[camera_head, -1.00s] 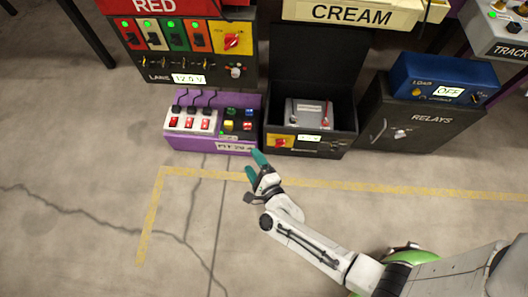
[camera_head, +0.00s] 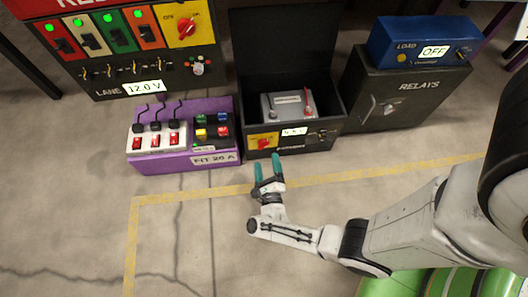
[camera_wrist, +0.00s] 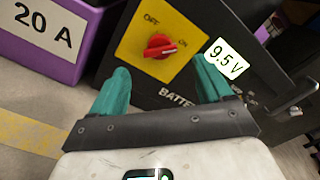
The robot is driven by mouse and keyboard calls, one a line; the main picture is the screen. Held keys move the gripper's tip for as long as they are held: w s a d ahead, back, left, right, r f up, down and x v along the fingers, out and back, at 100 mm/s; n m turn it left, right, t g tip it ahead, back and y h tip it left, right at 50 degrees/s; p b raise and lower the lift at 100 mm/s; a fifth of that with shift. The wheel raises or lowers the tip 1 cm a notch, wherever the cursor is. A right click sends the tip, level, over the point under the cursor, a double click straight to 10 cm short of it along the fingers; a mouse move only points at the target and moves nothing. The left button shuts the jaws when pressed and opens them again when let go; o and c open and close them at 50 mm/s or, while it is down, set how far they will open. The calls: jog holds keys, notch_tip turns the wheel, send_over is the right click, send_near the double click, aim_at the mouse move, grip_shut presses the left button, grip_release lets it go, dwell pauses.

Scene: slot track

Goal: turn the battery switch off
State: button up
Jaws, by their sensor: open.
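The battery box (camera_head: 290,150) is a black open-lidded case on the floor with a grey battery (camera_head: 288,104) inside. Its front carries a yellow plate with a red rotary switch knob (camera_head: 264,142), seen larger in the wrist view (camera_wrist: 160,46). The knob's handle lies roughly sideways, its right end toward the ON label; OFF is above it. A label beside the plate reads 9.5 V. My gripper (camera_head: 268,170) has teal fingers, open and empty, in front of and below the switch. In the wrist view the knob appears between and beyond the fingertips (camera_wrist: 160,73), apart from them.
A purple fuse box (camera_head: 184,160) marked 20 A stands left. The lane panel (camera_head: 130,88) behind has another yellow switch plate (camera_head: 184,27). A black relays cabinet (camera_head: 405,95) with a blue load box (camera_head: 420,42) stands right. The taped floor in front is clear.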

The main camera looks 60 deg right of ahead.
aim_at(264, 144)
jog(key=shift+b+x, duration=0.35)
jog(key=shift+x, duration=2.3)
jog(key=shift+c, duration=0.3)
jog(key=c, duration=1)
jog(key=shift+n, duration=9)
jog(key=shift+a, duration=0.1)
